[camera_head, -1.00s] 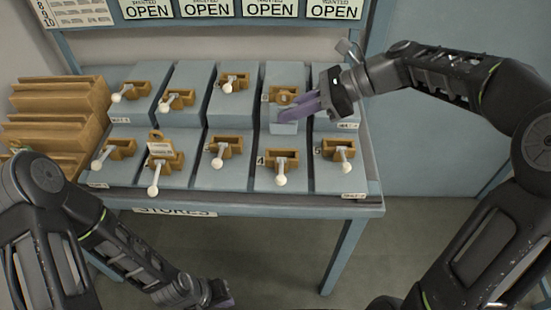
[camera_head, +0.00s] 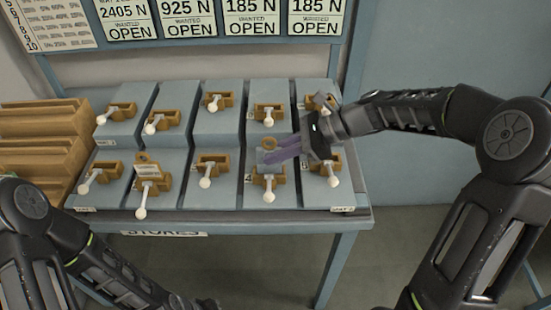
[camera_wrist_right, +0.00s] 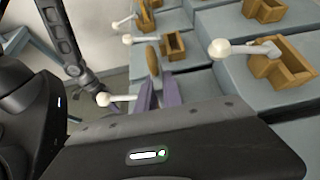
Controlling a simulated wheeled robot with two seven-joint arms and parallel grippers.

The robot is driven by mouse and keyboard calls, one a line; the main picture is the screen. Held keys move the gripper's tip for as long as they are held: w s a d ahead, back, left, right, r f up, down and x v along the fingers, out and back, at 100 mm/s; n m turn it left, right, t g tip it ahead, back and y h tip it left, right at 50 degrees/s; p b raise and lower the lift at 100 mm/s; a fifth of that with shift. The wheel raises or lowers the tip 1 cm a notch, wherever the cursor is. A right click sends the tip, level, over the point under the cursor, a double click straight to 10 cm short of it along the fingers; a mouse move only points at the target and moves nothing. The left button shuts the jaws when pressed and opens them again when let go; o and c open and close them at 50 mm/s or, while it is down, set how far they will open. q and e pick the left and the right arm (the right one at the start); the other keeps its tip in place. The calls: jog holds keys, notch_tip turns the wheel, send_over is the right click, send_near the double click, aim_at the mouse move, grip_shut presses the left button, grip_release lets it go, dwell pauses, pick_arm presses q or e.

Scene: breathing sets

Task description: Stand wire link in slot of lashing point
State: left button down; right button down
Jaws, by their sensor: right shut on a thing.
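My right gripper (camera_head: 280,152) is shut on the wire link (camera_head: 269,143), whose brown ring top shows at the fingertips; its lower part is mostly hidden by the purple fingers. In the right wrist view the brown ring (camera_wrist_right: 152,60) stands up just beyond the fingers (camera_wrist_right: 158,95). The held link is over or just behind a wooden slotted lashing point (camera_head: 277,179) in the front row; I cannot tell whether it touches. That lashing point has a white ball-ended lever hanging forward. Of my left arm only links show; its gripper is out of the picture.
Similar lashing points with white levers fill two stepped rows, such as the back one (camera_head: 263,111). A tagged link (camera_head: 148,167) stands in another front lashing point. A wooden rack (camera_head: 45,135) is at the left. Open floor lies before the table (camera_head: 290,219).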

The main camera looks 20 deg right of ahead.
notch_tip(320, 180, down, 2)
jog(key=shift+f, duration=0.15)
jog(key=c, duration=1.8)
grip_release()
jog(key=shift+o, duration=0.2)
jog(key=shift+d, duration=0.15)
jog(key=v, duration=1.2)
jog(key=shift+b, duration=0.45)
